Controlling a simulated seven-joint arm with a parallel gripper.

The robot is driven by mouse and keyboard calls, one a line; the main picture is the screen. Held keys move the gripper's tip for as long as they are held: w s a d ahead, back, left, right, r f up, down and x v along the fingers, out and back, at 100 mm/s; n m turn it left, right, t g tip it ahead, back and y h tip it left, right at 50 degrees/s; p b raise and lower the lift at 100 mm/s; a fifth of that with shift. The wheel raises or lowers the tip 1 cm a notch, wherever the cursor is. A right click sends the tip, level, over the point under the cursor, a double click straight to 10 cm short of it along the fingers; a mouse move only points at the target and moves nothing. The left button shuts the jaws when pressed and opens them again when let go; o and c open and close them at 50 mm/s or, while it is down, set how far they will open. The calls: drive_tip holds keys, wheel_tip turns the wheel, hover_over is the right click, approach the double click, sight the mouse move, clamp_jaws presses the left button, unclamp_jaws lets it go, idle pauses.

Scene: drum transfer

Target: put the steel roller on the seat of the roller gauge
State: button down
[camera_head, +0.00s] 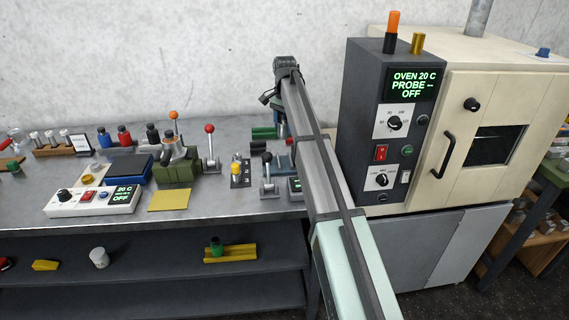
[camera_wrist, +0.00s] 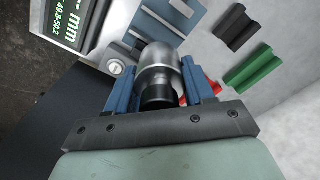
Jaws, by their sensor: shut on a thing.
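In the wrist view my gripper (camera_wrist: 160,66) has its two blue fingers on either side of the steel roller (camera_wrist: 158,55), a shiny grey cylinder with a black part below it. The gripper is shut on the roller. The roller gauge (camera_wrist: 98,45) is close by at upper left, a pale box with a green display reading 49.8-50.2 mm. Blue pieces lie just beyond the roller; the seat is not clearly seen, and I cannot tell whether the roller touches it. In the head view my arm hides the gripper, the roller and most of the gauge (camera_head: 295,185).
A green grooved block (camera_wrist: 255,70) and a dark one (camera_wrist: 242,33) lie right of the gripper in the wrist view. In the head view a red-knobbed lever (camera_head: 210,145) and a black-knobbed lever (camera_head: 267,172) stand left of my arm. The oven (camera_head: 460,110) stands at the right.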

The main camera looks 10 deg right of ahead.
drive_tip(key=m, duration=0.5)
drive_tip(key=shift+s+m, duration=0.1)
drive_tip(key=shift+m, duration=0.3)
hover_over(285, 163)
drive_tip(key=shift+f, duration=5)
drive_tip(key=shift+f, duration=0.1)
drive_tip(key=shift+c, duration=2.1)
unclamp_jaws()
wheel_tip(285, 163, up, 12)
drive_tip(key=shift+r, duration=0.1)
